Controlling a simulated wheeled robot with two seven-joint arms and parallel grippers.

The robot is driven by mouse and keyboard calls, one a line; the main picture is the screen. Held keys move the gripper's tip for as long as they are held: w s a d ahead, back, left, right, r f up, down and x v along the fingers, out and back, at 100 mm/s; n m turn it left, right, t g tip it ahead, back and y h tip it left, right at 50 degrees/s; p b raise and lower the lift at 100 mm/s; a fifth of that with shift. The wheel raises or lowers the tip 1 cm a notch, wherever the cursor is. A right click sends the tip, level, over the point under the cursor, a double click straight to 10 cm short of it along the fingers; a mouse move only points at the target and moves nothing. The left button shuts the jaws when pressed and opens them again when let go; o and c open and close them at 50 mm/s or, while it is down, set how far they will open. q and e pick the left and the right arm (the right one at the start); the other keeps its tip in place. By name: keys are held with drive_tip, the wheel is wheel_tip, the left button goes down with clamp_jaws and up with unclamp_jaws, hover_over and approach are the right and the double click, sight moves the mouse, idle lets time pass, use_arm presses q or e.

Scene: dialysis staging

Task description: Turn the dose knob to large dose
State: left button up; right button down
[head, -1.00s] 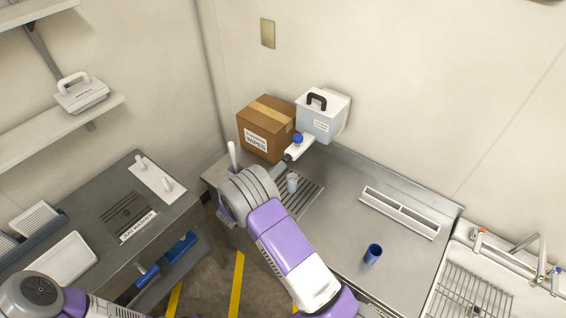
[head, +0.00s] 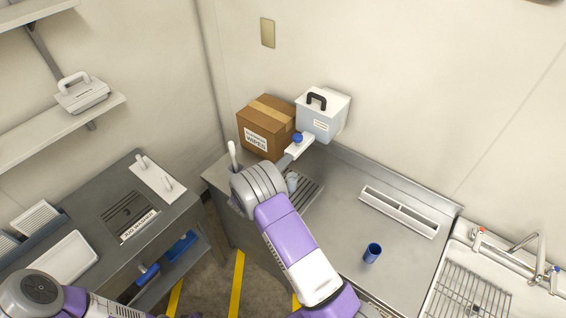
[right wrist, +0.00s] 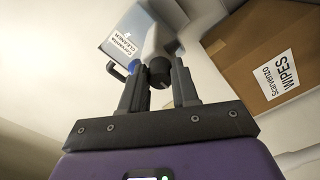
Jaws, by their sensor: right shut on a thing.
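The cleaner dispenser (head: 321,119) is a pale box with a black handle, fixed on the back wall. A white arm with a blue button (head: 297,138) juts from its front; the box also shows in the right wrist view (right wrist: 135,38). The dark round dose knob (right wrist: 159,71) sits at the end of this arm. My right gripper (right wrist: 158,78) is shut on the knob, one finger on each side. In the head view my right gripper (head: 288,160) covers the knob. No dose marking is readable. My left gripper is out of view.
A cardboard wipes box (head: 266,126) stands just left of the dispenser. A blue cup (head: 373,253) stands on the steel counter (head: 345,205), which is otherwise mostly clear.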

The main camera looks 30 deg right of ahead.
drive_tip(key=shift+w+r+m+b, duration=0.1)
drive_tip(key=shift+m+b, duration=15.75)
drive_tip(key=shift+m, duration=2.15)
